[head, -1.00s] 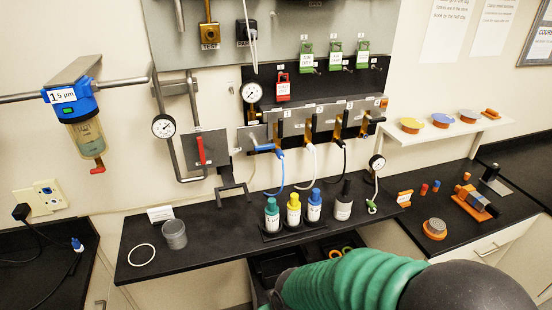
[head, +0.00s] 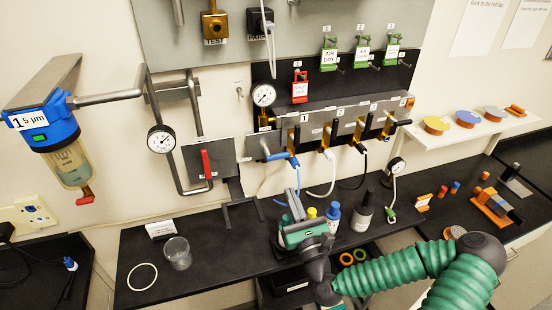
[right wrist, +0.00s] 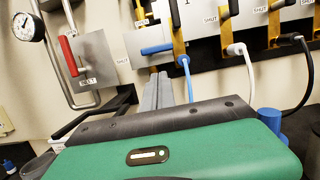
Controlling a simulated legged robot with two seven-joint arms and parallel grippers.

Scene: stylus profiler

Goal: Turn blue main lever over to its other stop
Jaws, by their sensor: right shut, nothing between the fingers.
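A blue hose hangs below that valve. My right gripper (head: 293,198), with a green body and grey fingers, is below the lever, in front of the bench bottles. In the wrist view its fingers (right wrist: 158,88) are together and point up toward the lever, apart from it. My left gripper is out of view.
More brass valves with white and black hoses (head: 330,170) stand to the right. A red lever (head: 206,164) is on a grey panel to the left. Bottles (head: 332,217) stand on the black bench, partly behind my right gripper. A clear cup (head: 177,252) is at left.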

